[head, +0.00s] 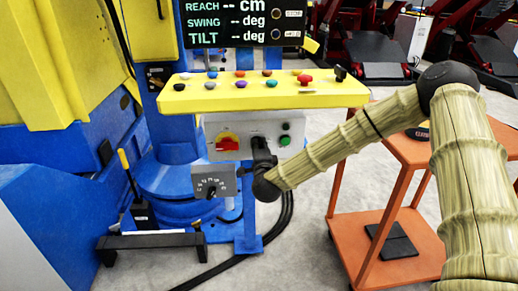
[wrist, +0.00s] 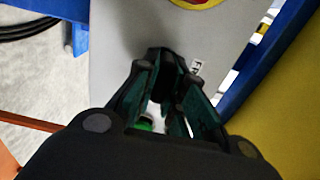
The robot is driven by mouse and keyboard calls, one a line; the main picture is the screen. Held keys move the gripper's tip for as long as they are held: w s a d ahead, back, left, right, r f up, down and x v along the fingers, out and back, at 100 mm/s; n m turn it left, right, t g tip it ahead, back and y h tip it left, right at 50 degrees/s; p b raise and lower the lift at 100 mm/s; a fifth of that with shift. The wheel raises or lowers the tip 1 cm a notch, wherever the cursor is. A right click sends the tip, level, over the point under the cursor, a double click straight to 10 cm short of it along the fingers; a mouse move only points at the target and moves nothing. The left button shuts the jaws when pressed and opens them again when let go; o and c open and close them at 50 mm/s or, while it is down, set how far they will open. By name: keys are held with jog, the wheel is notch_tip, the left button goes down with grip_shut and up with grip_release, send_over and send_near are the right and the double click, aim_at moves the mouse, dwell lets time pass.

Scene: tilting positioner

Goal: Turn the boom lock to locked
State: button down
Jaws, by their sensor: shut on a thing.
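The grey control box (head: 300,124) is on the blue machine below the yellow panel. My gripper (head: 259,143) is at its front face, between a red switch on a yellow plate (head: 228,143) and a green button (head: 285,140). In the wrist view, the fingers of my gripper (wrist: 166,60) are closed together at the box face, on what appears to be the boom lock's dark knob. The fingers hide the knob, so its setting cannot be read. A small white label (wrist: 197,68), partly covered and starting with F, is beside the fingertips.
The yellow panel (head: 260,93) with several knobs overhangs the box. A grey dial plate (head: 213,185) is below left of my gripper. An orange cart (head: 400,150) stands to the right. Black cables (head: 283,215) hang to the floor.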

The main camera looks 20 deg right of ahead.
jog(key=shift+f, duration=0.1)
dwell(0.4)
jog(key=c, duration=1.5)
grip_release()
jog(key=shift+d, duration=0.1)
jog(key=s+a, duration=0.2)
jog(key=s, duration=1)
jog(key=shift+w, duration=0.1)
